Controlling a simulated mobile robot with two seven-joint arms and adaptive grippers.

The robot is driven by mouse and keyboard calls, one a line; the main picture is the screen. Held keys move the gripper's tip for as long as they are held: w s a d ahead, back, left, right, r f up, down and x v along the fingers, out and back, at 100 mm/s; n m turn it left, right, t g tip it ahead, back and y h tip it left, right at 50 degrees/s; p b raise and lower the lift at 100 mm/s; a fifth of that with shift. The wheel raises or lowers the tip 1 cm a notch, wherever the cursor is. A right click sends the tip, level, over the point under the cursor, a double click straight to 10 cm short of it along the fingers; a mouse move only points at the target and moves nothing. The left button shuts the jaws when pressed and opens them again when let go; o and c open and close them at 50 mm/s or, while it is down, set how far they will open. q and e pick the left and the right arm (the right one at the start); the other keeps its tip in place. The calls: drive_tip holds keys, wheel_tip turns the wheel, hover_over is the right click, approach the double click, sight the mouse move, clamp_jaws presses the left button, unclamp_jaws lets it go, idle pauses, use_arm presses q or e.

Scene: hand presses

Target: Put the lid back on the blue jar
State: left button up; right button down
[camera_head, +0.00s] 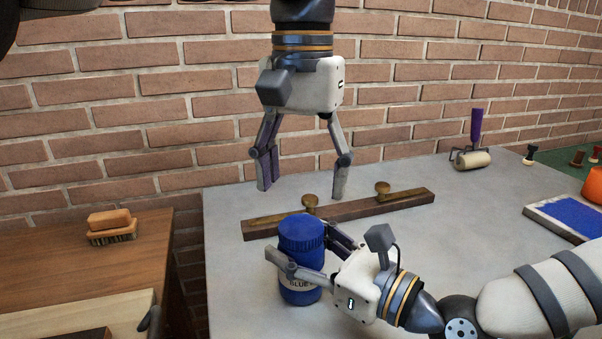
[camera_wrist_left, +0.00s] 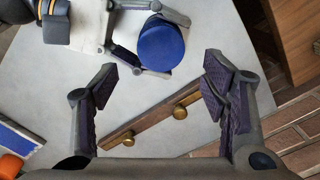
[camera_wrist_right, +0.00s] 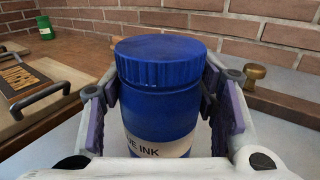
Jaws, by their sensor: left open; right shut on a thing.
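The blue jar (camera_head: 299,290) stands upright on the grey table, with part of a white label showing. The ribbed blue lid (camera_head: 301,232) sits level on top of the jar; it also shows in the right wrist view (camera_wrist_right: 158,62) and from above in the left wrist view (camera_wrist_left: 161,44). My right gripper (camera_head: 300,254) is shut on the jar's body, one finger on each side, below the lid. My left gripper (camera_head: 304,190) is open and empty, pointing down above and behind the jar. Its fingers are apart from the lid.
A wooden bar with brass knobs (camera_head: 350,209) lies behind the jar. A roller with a purple handle (camera_head: 472,158) and a blue ink slab (camera_head: 570,216) are at the right. A brush (camera_head: 111,233) rests on the wooden table at left. A brick wall (camera_head: 150,120) stands behind.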

sight(301, 226)
use_arm(q)
drive_tip(key=r+n, duration=0.1)
drive_tip(key=n, duration=0.2)
drive_tip(key=shift+r, duration=0.2)
drive_tip(key=shift+f, duration=0.1)
wheel_tip(301, 226, down, 8)
drive_tip(key=shift+r, duration=0.1)
drive_tip(key=shift+c, duration=0.2)
